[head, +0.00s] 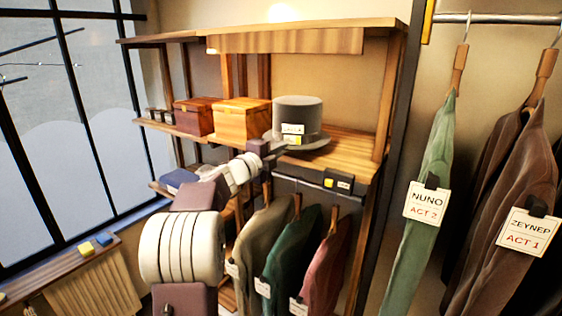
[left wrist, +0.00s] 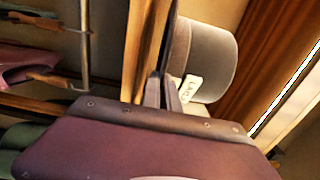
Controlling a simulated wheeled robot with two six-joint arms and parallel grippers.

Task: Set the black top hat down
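The top hat (head: 298,115) looks dark grey and stands upright, crown up, at the middle shelf board (head: 352,150). It carries a white name label. My left gripper (head: 275,148) reaches in from the front left at the hat's brim. In the left wrist view the hat (left wrist: 212,62) appears sideways, and the gripper's fingers (left wrist: 164,94) are close together with the brim edge between them. The brim lies very close to the board; I cannot tell whether it touches. My right gripper is not in view.
A light wooden box (head: 241,122) stands just left of the hat, with a dark red-brown box (head: 193,117) beyond it. An upper board (head: 300,35) is overhead. The board right of the hat is clear. Coats (head: 283,255) hang below; more garments (head: 432,190) hang at right.

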